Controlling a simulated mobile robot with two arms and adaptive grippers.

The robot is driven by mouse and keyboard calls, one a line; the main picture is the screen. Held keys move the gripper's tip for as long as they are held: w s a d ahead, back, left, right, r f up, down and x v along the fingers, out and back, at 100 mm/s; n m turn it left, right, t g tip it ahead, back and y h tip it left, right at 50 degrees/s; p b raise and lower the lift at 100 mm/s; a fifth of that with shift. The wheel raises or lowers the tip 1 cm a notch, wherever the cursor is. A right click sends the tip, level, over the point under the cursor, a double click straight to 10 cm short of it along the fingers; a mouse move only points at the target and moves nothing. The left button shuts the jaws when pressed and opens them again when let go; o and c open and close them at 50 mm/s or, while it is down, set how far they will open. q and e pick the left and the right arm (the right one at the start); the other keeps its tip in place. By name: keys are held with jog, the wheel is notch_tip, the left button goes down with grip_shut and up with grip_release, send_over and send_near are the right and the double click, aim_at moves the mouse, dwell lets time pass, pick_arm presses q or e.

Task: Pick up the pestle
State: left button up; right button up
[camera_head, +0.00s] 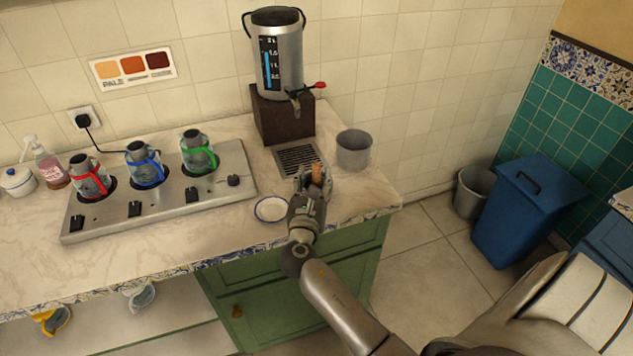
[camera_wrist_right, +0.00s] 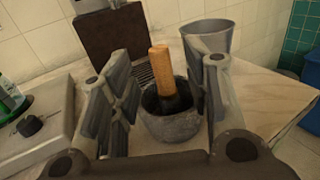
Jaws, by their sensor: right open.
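The pestle stands in a dark grey mortar (camera_wrist_right: 170,126), and its light wooden handle (camera_wrist_right: 160,68) points up in the right wrist view. Its lower end is hidden inside the mortar. In the head view the wooden handle (camera_head: 317,172) shows just beyond my right gripper (camera_head: 314,182). My right gripper (camera_wrist_right: 158,95) is open, with one finger on each side of the handle and mortar, and the handle looks clear of both fingers. My left gripper is not in view.
A grey metal cup (camera_head: 354,150) stands close right of the mortar. A drip grate (camera_head: 299,158) and the samovar (camera_head: 277,60) on its brown base are behind. A white saucer (camera_head: 271,209) lies to the left, and a hot plate (camera_head: 160,205) with several pots stands farther left.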

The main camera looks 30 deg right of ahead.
aim_at(316, 169)
jog(key=x, duration=0.2)
jog(key=p+x, duration=0.1)
jog(key=x, duration=0.1)
jog(key=shift+w+d+r, duration=0.2)
jog(key=shift+r, duration=0.05)
jog(key=shift+w+d+f, duration=0.1)
jog(key=shift+w+d, duration=0.1)
jog(key=shift+a, duration=0.1)
jog(key=shift+c, duration=0.3)
grip_shut()
